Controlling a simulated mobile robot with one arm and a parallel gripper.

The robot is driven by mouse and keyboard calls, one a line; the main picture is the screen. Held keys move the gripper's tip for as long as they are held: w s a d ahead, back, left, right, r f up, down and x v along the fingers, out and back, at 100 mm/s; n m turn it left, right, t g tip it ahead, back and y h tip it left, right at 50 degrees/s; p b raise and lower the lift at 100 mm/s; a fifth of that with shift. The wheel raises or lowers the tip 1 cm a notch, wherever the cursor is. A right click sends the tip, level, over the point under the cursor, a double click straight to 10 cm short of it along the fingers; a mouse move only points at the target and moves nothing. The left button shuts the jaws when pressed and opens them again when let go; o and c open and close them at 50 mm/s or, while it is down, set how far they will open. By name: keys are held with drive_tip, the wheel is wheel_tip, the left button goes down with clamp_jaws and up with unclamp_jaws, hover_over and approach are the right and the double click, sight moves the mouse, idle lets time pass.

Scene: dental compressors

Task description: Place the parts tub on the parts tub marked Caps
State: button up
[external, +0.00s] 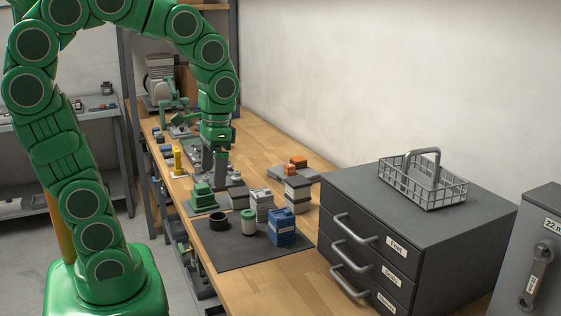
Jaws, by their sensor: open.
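My gripper (220,177) points down over the wooden bench, beside a green block-like part and small grey metal parts. It is open; the gap between its fingers is hard to make out at this size. No label reading Caps is legible, so I cannot tell which container is the marked parts tub.
A black mat (232,255) carries a black ring-shaped part (219,221) and a green-and-white cylinder (248,227). A dark drawer cabinet (350,205) with a wire basket (424,182) on top stands at right. Bare bench (265,292) shows in front.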

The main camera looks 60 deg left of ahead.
drive_tip(key=s+d+f, duration=0.2)
drive_tip(key=s, duration=0.9)
drive_tip(key=shift+s+f, duration=0.15)
drive_tip(key=shift+s, duration=0.05)
drive_tip(key=shift+d, duration=0.1)
idle(0.5)
